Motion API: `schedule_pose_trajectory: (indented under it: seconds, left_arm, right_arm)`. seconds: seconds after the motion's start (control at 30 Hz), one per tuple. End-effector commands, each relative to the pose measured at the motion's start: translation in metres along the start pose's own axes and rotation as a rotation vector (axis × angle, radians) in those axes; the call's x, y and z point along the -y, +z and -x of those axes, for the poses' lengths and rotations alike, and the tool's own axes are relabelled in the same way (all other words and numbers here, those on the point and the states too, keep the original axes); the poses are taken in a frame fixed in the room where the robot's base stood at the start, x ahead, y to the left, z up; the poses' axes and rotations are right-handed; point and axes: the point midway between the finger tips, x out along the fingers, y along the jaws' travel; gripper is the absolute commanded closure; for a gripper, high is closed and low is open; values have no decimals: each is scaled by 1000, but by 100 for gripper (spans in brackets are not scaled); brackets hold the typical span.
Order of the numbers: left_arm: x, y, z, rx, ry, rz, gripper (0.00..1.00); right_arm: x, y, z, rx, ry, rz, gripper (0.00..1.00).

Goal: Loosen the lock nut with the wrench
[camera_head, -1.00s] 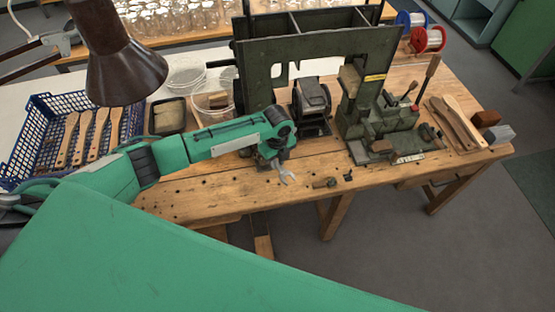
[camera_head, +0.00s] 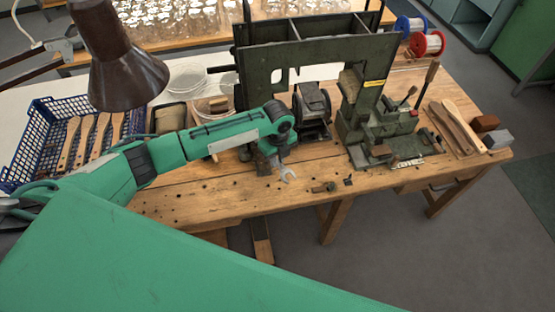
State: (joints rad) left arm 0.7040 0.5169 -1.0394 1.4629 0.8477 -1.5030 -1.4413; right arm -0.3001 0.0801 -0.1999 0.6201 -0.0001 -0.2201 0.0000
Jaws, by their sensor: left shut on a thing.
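My left gripper (camera_head: 268,162) reaches in from the left over the bench, in front of the green machine. It is shut on a grey wrench (camera_head: 288,173), whose open-ended head points right and toward the bench's front edge. The wrench handle is mostly hidden by the gripper. The dark green tufting machine (camera_head: 370,120) stands on the bench with its worktable and clamps to the right of the gripper. The wrench head is apart from these machine parts. I cannot make out the lock nut at this size. My right gripper is not in view.
Small dark loose parts (camera_head: 325,187) lie on the bench right of the wrench. A blue crate (camera_head: 30,140) with wooden handles stands at left, under a brown lamp (camera_head: 125,75). Wooden handles (camera_head: 458,125) and brush blocks lie at right. The bench's front strip is mostly clear.

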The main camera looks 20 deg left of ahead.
Motion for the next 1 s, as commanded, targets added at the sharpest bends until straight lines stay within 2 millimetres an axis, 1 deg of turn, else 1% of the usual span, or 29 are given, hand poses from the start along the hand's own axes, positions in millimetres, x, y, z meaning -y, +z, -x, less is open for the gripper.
schedule_pose_trajectory:
  seconds: [0.5, 1.0]
  left_arm:
    - [0, 0, 20, 0, 0, -1, 100]
    - [0, 0, 21, 0, 0, 0, 100]
  right_arm:
    - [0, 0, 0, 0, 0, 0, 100]
    - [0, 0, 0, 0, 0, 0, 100]
